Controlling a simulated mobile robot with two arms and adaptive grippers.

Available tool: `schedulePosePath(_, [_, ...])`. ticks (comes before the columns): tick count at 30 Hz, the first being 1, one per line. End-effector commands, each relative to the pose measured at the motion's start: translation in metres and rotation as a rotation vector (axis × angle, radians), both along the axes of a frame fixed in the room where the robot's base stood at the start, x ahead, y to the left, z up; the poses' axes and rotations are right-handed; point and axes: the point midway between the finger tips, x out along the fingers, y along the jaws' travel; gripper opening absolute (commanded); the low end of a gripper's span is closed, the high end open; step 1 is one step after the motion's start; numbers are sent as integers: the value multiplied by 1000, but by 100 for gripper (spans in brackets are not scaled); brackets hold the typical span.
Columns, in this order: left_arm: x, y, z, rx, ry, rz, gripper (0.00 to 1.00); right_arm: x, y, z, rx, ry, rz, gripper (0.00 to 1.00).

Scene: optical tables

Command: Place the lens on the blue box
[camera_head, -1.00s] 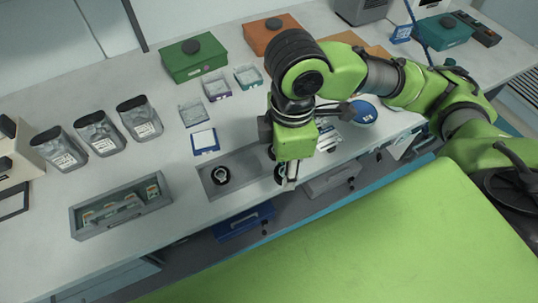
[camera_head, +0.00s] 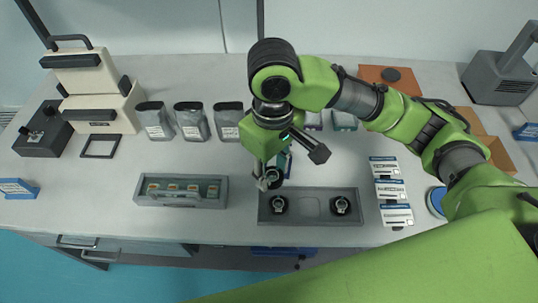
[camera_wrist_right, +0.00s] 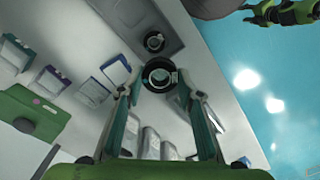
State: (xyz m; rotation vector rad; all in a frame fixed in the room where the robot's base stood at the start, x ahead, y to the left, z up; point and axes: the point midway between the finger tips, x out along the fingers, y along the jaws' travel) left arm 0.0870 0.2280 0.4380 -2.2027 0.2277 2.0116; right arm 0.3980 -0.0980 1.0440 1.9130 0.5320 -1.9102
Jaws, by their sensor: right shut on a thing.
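My right gripper (camera_head: 268,180) is above the left part of the grey tray (camera_head: 310,219). It is shut on a dark round lens (camera_wrist_right: 160,77), which shows between the fingertips in the wrist view. Two other dark round mounts sit in the tray, one at the left (camera_head: 278,204) and one at the right (camera_head: 341,206). A small blue box with a pale top (camera_wrist_right: 117,72) lies on the table beside the tray in the wrist view. In the head view my right arm mostly hides it.
A grey container with several small items (camera_head: 180,203) stands left of the tray. Several silver pouches (camera_head: 191,122) stand behind it. Labelled packs (camera_head: 389,190) and a blue round object (camera_head: 436,201) lie at the right. A green box (camera_wrist_right: 31,114) shows in the wrist view.

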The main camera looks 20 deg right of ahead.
Motion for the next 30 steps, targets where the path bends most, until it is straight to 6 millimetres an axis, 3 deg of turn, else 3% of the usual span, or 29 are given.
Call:
schedulePosePath(10, [1,9,7,10,-1,-3,40,75,-33,-35,-4,3,-10,12])
schedulePosePath(15, [2,9,12,11,-2,-2,40,100,-43,-68,-3,5,-6,12])
schedulePosePath(25, [2,9,16,10,-3,-1,40,121,-51,-96,-3,3,-3,12])
schedulePosePath(30, [2,7,29,8,-4,0,40,121,-51,-118,-2,3,0,12])
